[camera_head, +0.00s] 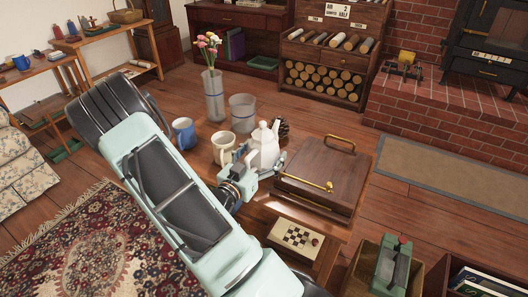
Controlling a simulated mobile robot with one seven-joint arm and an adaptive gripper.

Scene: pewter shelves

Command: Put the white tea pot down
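The white tea pot (265,142) is upright, with its lid knob on top, over the low wooden table in the head view. My gripper (261,162) reaches it from the near left, with one finger at each side of the pot's lower body. The fingers seem to touch the pot and to be shut on it. The pot's base is hidden by my gripper, so I cannot tell whether it touches the table (258,218).
Around the pot stand a cream mug (223,150), a blue mug (184,134), a glass (242,112), a flower vase (214,95) and a pine cone (283,130). A wooden box (322,178) is close on the right, a chessboard (296,237) in front.

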